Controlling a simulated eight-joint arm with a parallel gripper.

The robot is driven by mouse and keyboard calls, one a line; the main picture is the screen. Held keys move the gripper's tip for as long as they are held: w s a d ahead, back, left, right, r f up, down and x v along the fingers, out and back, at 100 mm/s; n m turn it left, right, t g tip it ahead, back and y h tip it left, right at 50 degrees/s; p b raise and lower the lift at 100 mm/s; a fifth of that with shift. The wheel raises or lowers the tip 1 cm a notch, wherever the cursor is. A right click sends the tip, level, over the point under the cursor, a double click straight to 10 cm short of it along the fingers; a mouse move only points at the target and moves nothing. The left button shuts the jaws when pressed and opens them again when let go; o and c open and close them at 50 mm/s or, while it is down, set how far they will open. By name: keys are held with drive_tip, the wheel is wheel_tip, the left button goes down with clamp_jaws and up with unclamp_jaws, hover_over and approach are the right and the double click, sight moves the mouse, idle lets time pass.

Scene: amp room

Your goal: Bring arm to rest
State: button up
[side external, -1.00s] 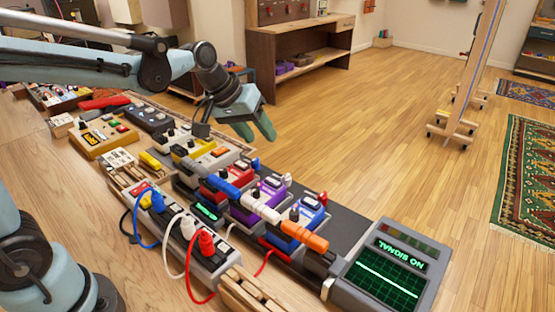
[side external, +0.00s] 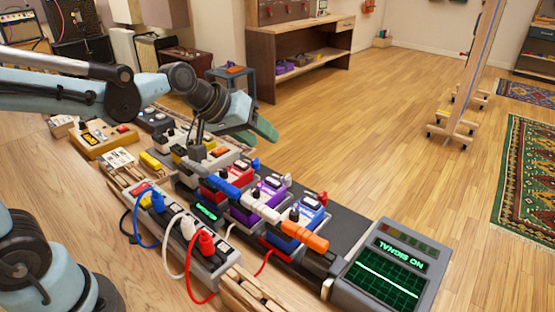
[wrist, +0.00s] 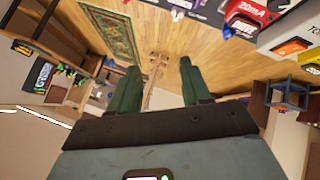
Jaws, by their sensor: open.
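My gripper (side external: 262,133) is at the end of my blue-grey arm, in the side view over the far side of the pedal row. Its green fingers point right, toward the open floor. In the wrist view my gripper (wrist: 160,80) shows two green fingers spread apart with nothing between them. Beyond them are the wood floor and a patterned rug (wrist: 110,38). My arm reaches in from the left above the bench (side external: 80,205).
Below my gripper are pedals: a red one (side external: 232,178), a purple one (side external: 262,203) and a blue one (side external: 300,222). A power strip (side external: 185,235) with coloured plugs and a screen reading "NO SIGNAL" (side external: 390,272) are nearer.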

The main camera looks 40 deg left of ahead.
drive_tip(key=s+a+f+m+y, duration=0.1)
drive_tip(key=s+a+m, duration=0.1)
drive_tip(key=s, duration=0.4)
drive_tip(key=s+a+f+m+g+y, duration=0.1)
drive_tip(key=s+f+m, duration=0.1)
drive_tip(key=s, duration=0.4)
drive_tip(key=shift+s+a+f, duration=0.25)
drive_tip(key=shift+a, duration=0.15)
drive_tip(key=shift+c, duration=0.2)
